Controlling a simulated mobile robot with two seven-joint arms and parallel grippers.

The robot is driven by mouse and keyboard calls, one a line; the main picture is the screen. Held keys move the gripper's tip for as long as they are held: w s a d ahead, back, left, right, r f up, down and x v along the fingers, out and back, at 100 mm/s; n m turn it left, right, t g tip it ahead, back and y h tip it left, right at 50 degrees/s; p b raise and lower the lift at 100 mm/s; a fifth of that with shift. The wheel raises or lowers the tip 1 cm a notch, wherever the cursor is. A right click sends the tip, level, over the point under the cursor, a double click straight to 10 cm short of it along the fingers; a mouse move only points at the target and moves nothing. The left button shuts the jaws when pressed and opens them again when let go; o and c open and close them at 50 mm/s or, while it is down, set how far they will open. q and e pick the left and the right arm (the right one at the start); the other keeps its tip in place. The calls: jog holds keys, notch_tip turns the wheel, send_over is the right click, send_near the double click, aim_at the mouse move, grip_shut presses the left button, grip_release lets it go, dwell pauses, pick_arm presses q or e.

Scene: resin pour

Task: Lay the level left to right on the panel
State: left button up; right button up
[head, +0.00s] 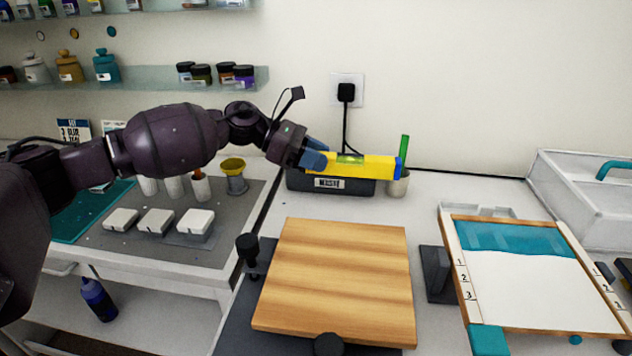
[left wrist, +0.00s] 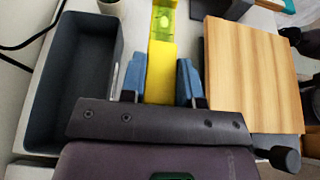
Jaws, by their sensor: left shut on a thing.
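A yellow level (head: 375,166) with a green vial and a blue end cap is held in the air by my left gripper (head: 316,157). In the head view it points roughly left to right. In the left wrist view the level (left wrist: 161,72) sits between the two blue fingers of the left gripper (left wrist: 161,80). The wooden panel (head: 335,280) lies flat on a dark base at the front middle; it also shows at the right of the left wrist view (left wrist: 250,70). The level is behind and above the panel's far edge, apart from it. My right gripper is not in view.
A dark labelled bin (head: 345,187) stands behind the panel, with a cup (head: 398,186) beside it. Dark knobs (head: 247,247) stand at the panel's edges. A wood-framed tray with teal and white areas (head: 540,290) lies right. A grey mat (head: 130,240) with white blocks is left.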

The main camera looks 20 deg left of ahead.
pick_arm(q)
notch_tip(320, 180, up, 10)
jog(key=shift+f+p, duration=0.15)
jog(key=shift+p, duration=0.3)
jog(key=shift+s+a, duration=0.15)
jog(key=shift+s, duration=0.05)
jog(key=shift+s+d+r+p, duration=1.4)
jog(key=shift+s+p, duration=0.75)
jog(key=shift+s, duration=1.6)
jog(key=shift+s+d+r+p, duration=1)
jog(key=shift+s+r+p, duration=0.95)
jog(key=shift+s, duration=1.8)
notch_tip(320, 180, down, 15)
jog(key=shift+r, duration=0.15)
jog(key=shift+f, duration=0.7)
notch_tip(320, 180, down, 3)
jog(key=shift+f, duration=0.55)
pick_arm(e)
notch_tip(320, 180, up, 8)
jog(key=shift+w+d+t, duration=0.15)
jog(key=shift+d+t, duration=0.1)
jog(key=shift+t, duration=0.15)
